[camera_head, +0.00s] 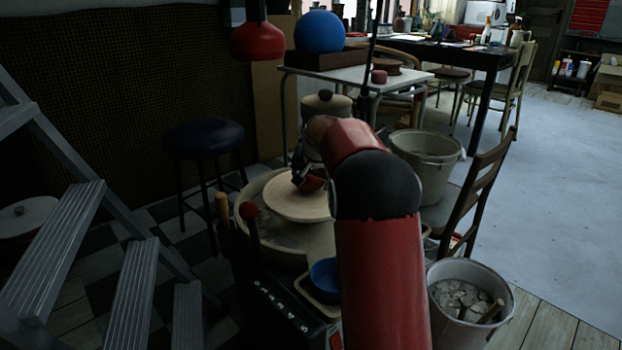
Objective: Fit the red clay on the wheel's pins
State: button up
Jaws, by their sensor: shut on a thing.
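The pottery wheel (296,208) has a pale round head inside a wide pale basin (262,226), left of my red arm. My gripper (303,179) is low over the far part of the wheel head, partly hidden by my arm. It is shut on a small dark red piece, which looks like the red clay (314,184). The clay is at or just above the wheel head; I cannot tell whether it touches. The wheel's pins cannot be made out.
A blue bowl (325,275) sits on a small tray at the wheel's near side. Buckets (425,160) and (470,272) and a wooden chair (484,185) stand right. A stool (205,140) and grey steps (60,245) are left. A table (350,76) bears a blue ball (320,32).

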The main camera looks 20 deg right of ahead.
dwell(0.4)
jog(key=o, duration=1.8)
jog(key=shift+f, duration=0.1)
